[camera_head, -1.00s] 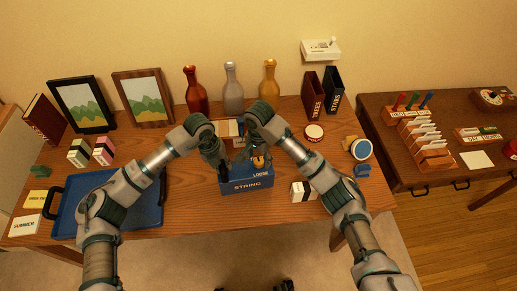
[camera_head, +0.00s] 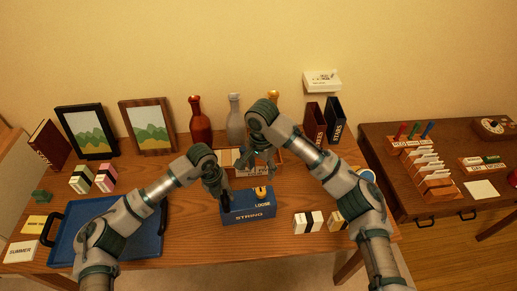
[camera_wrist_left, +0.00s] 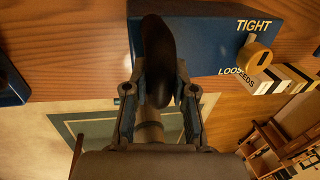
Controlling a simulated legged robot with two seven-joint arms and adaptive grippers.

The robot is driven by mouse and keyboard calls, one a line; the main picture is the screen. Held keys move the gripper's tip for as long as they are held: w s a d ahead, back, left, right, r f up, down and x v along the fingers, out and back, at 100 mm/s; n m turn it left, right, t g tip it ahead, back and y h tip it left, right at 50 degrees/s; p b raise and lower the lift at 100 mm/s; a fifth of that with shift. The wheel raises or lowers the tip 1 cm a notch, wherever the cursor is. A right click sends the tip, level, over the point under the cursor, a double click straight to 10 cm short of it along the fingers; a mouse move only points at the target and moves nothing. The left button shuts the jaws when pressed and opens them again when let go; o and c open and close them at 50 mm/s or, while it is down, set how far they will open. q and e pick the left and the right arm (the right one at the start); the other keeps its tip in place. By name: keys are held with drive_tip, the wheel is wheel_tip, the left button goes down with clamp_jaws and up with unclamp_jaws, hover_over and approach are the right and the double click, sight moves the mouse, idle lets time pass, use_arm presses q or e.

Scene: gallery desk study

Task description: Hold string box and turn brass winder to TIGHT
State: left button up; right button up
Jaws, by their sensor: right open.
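The blue string box (camera_head: 248,207) stands near the front middle of the desk, its STRING and LOOSE lettering facing me. Its brass winder (camera_head: 260,192) is on the top right part. In the left wrist view the winder (camera_wrist_left: 258,56) sits between the words TIGHT and LOOSE; its exact setting is hard to tell. My left gripper (camera_head: 220,190) is at the box's left end. The left wrist view shows its fingers (camera_wrist_left: 158,95) closed about a dark rounded piece at that end. My right gripper (camera_head: 256,165) is open and empty, above and behind the box, apart from the winder.
A blue tray (camera_head: 68,246) lies at the left. Black-and-white blocks (camera_head: 307,222) stand right of the box. A box of cards (camera_head: 228,158) is behind it, near the red bottle (camera_head: 200,120) and grey bottle (camera_head: 236,122).

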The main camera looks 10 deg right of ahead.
use_arm(q)
drive_tip(key=o, duration=0.5)
drive_tip(key=r, duration=0.4)
drive_tip(key=a+r, duration=0.1)
drive_tip(key=r, duration=0.2)
drive_tip(key=a+r, duration=0.1)
drive_tip(key=r, duration=0.3)
drive_tip(key=shift+a+r, duration=0.2)
drive_tip(key=shift+r, duration=0.15)
drive_tip(key=shift+s+f, duration=0.1)
drive_tip(key=shift+s, duration=0.05)
